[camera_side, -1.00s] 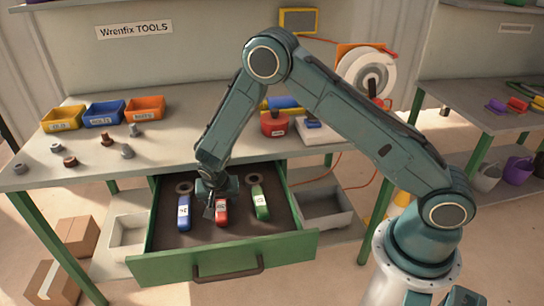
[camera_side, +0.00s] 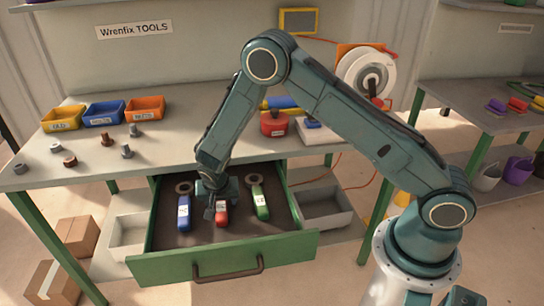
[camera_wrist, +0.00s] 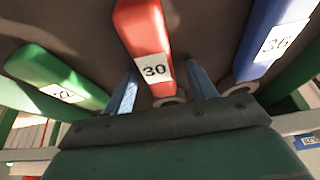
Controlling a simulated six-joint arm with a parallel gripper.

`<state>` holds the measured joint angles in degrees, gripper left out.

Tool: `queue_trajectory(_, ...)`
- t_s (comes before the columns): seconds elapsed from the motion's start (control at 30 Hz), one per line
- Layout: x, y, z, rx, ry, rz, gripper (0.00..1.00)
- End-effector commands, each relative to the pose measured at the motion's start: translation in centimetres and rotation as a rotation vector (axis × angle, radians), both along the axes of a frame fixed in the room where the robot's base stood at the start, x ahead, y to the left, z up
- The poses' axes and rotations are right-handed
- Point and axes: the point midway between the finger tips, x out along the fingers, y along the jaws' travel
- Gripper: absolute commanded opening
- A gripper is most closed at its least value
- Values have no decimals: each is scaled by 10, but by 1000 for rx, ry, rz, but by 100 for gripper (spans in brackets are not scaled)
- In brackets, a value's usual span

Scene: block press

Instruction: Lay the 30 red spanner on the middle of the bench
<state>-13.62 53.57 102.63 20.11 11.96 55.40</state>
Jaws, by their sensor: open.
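The red spanner (camera_side: 221,214), marked 30, lies in the open drawer (camera_side: 285,222) between a blue spanner (camera_side: 184,211) and a green spanner (camera_side: 260,202). In the wrist view the red spanner (camera_wrist: 148,40) points away from me, its ring end near the fingers. My gripper (camera_side: 211,208) is low in the drawer over the red spanner's far part. In the wrist view my gripper's fingers (camera_wrist: 160,90) stand apart, one on each side of the red spanner, and I see gaps. The bench (camera_side: 185,150) is above and behind the drawer.
Yellow, blue and orange bins (camera_side: 104,113) and several loose bolts and nuts (camera_side: 126,151) are on the bench's left. A red object (camera_side: 273,124) stands at its back right. The bench's middle front is bare. The drawer walls surround my gripper.

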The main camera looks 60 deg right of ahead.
Motion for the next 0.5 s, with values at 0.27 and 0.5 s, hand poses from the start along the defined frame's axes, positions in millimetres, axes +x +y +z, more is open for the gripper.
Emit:
queue_trajectory(0.27, 0, 0, -1, 0, 0, 0, 56)
queue_trajectory(0.5, 0, 0, -1, 0, 0, 0, 25)
